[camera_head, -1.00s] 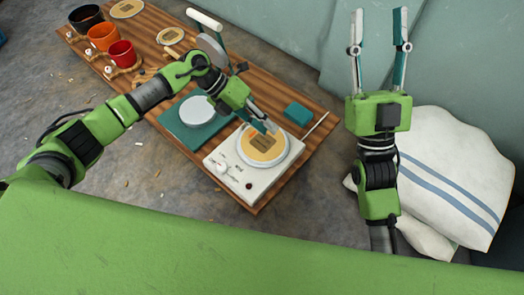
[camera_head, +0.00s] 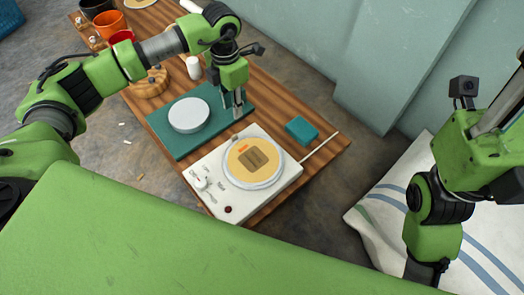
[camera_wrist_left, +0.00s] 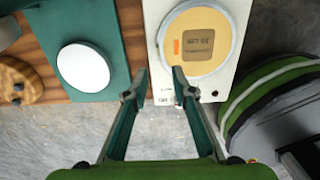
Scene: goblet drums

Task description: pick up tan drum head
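The tan drum head (camera_head: 253,160) is a flat round disc with a brown printed square. It lies on the round plate of a white device (camera_head: 216,186) at the front end of the wooden bench. My left gripper (camera_head: 238,108) is above the bench behind and left of the disc, pointing down, apart from it. In the left wrist view my left gripper (camera_wrist_left: 159,74) has its fingers spread with nothing between them. The tan drum head (camera_wrist_left: 200,38) is beyond the right fingertip there. My right gripper (camera_head: 492,140) is at the right edge, its fingers partly cut off.
A teal mat with a white disc (camera_head: 189,115) lies left of the device. A teal block (camera_head: 300,130) is at its right. A wooden ring (camera_head: 150,84), a white cylinder (camera_head: 193,67) and cups (camera_head: 110,23) stand farther back. A striped white sack (camera_head: 375,218) is at right.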

